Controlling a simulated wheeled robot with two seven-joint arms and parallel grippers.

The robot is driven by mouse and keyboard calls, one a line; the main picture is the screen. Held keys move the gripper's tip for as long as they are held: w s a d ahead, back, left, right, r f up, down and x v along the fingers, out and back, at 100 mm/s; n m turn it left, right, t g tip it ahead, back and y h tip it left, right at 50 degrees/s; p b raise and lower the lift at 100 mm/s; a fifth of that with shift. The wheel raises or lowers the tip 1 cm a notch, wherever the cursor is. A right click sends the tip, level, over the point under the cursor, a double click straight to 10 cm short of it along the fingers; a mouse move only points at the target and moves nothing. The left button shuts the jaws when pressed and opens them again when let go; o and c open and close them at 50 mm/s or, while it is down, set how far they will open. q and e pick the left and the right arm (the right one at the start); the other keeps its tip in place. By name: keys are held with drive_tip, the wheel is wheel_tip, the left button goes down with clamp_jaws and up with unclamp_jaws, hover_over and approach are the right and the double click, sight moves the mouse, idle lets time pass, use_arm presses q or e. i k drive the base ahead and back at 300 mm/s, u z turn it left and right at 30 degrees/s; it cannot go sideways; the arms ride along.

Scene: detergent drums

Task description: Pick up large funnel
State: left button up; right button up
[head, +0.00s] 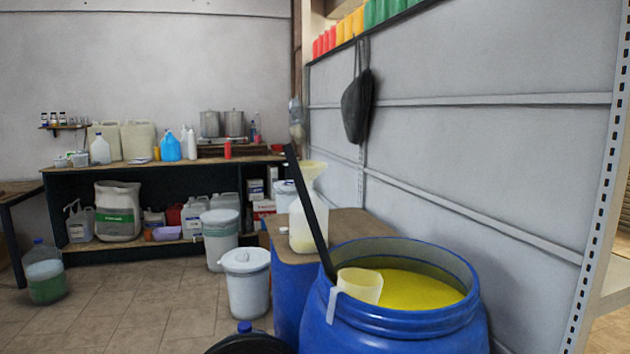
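A pale yellow, translucent funnel (315,170) stands upright in the mouth of a whitish plastic jug (299,236). The jug stands on the brown top of a blue stand (362,221), just behind the open blue drum. A long black bar (311,212) leans up from the drum and partly covers the jug and the funnel's left edge. Neither of my grippers shows in the head view.
The blue drum (400,325) holds yellow liquid (412,289), with a pale measuring jug (361,285) at its rim. White lidded buckets (246,284) stand left of it. A grey panel wall (480,150) closes the right side.

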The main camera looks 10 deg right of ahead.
sight(310, 171)
drive_tip(key=z, duration=0.75)
drive_tip(key=k, duration=0.2)
drive_tip(key=u, duration=1.6)
drive_tip(key=i, duration=0.9)
drive_tip(key=z, duration=0.15)
